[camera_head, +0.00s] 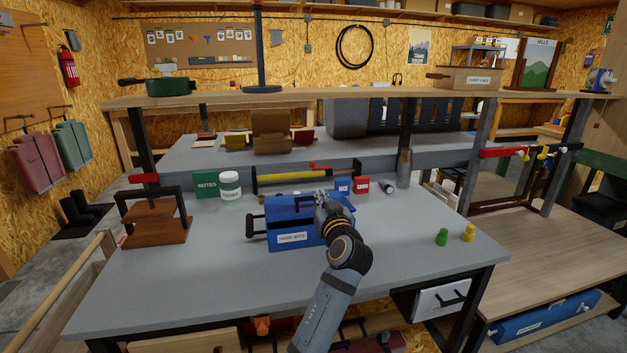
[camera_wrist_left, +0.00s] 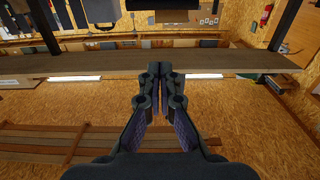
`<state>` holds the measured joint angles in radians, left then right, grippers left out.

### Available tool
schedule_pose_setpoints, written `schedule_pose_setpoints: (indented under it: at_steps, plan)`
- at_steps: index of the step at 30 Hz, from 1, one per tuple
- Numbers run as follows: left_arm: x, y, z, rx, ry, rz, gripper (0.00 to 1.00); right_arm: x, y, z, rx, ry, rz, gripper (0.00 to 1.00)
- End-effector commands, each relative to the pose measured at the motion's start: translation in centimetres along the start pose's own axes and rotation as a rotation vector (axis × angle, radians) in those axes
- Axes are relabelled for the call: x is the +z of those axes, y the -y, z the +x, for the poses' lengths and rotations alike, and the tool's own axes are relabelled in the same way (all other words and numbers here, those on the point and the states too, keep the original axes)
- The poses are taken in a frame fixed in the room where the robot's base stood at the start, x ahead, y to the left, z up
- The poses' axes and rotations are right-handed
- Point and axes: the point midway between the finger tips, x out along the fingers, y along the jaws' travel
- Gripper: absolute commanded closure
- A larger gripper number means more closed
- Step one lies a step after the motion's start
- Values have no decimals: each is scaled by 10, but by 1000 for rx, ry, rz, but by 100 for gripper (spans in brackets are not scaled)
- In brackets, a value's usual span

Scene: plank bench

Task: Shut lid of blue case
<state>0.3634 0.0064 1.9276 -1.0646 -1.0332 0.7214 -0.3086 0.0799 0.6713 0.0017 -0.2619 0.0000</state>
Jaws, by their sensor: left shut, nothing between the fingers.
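The blue case (camera_head: 290,240) stands on the grey bench top, with a white label on its front and a black handle at its left. A blue panel (camera_head: 290,203), which looks like its lid, shows behind the front wall; its exact angle is hard to tell. My left gripper (camera_head: 323,197) is over the right part of the case and hides that part. Whether it touches the lid cannot be told. In the left wrist view its fingers (camera_wrist_left: 160,72) are together and empty; the case is not seen there. My right gripper is not in view.
Behind the case lie a yellow-and-black tool (camera_head: 292,178), a white jar (camera_head: 230,186) and small blue and red boxes (camera_head: 362,185). A brown press-like stand (camera_head: 155,222) is at left. Green (camera_head: 442,237) and yellow (camera_head: 468,233) pieces stand at right. The bench front is clear.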

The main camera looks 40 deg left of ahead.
Motion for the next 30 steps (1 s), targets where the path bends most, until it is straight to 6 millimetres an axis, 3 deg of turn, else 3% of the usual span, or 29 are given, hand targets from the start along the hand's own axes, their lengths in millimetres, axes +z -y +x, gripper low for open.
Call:
schedule_pose_setpoints:
  at_steps: [3,11,24,30]
  plan:
    - [-2,1,1,0,9,1,100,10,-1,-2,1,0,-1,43]
    - [-2,0,15,0,5,4,100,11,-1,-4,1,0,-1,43]
    - [1,1,104,-1,9,3,100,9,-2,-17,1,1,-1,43]
    - [30,1,91,1,10,1,100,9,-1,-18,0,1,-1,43]
